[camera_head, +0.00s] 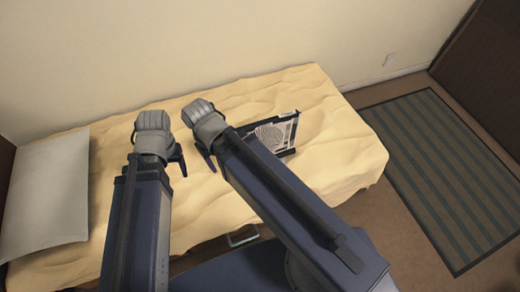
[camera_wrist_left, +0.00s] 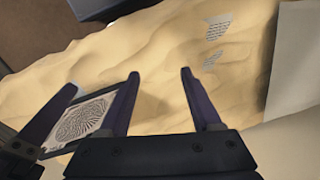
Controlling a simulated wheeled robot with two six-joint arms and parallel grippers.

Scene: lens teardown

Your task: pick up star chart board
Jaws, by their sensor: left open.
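The star chart board (camera_head: 272,133) is a pale panel with a round pattern and a dark edge. It lies on the bed, partly hidden behind my right arm. In the left wrist view the board (camera_wrist_left: 92,118) shows at lower left, beyond and beside one finger. My left gripper (camera_head: 181,160) is open and empty over the bed, to the left of the board and apart from it; its two spread fingers (camera_wrist_left: 160,78) show in the wrist view. My right gripper (camera_head: 206,158) is left of the board too; one dark finger shows and the rest is hidden.
The bed (camera_head: 345,150) has a rumpled yellow sheet. A grey pillow (camera_head: 45,195) lies at its left end. Papers with print (camera_wrist_left: 216,27) lie on the sheet. A wall runs behind; a striped rug (camera_head: 445,170) is on the floor at right.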

